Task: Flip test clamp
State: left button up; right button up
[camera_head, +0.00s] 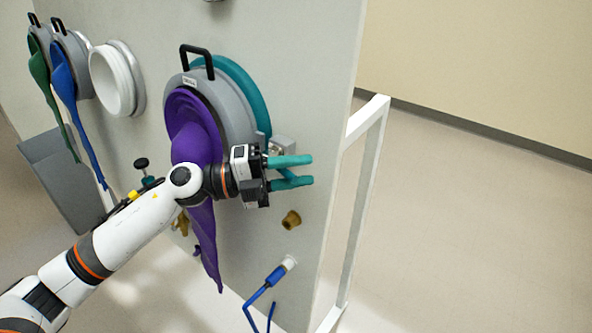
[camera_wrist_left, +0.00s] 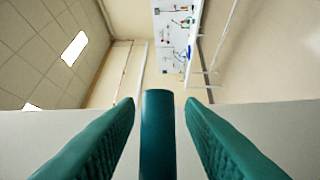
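A grey metal fitting (camera_head: 283,146), which looks like the test clamp, sits on the panel at the right edge of the round teal and grey port. It is partly hidden behind my left gripper. My left gripper (camera_head: 301,170) reaches in front of the port, its teal fingers pointing right, just below the fitting. In the left wrist view, the gripper (camera_wrist_left: 160,112) has its fingers apart, with a teal bar (camera_wrist_left: 158,135) between them. A gap shows on each side of the bar. I cannot tell whether the bar belongs to the clamp. My right gripper is out of view.
A purple glove (camera_head: 205,245) hangs from the port (camera_head: 232,105), behind my left arm. Green (camera_head: 38,70) and blue (camera_head: 64,88) gloves and an open white port (camera_head: 113,82) are farther left. A brown knob (camera_head: 291,220), a blue hose (camera_head: 263,287) and a white frame (camera_head: 364,190) are nearby.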

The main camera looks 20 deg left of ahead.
pick_arm(q)
jog(key=shift+a, duration=0.1)
jog(key=r+b+v, duration=0.1)
jog(key=b+v, duration=0.5)
jog(key=v, duration=0.5)
jog(key=shift+s+a+f, duration=0.2)
jog(key=shift+a+f, duration=0.2)
jog(key=shift+f, duration=0.05)
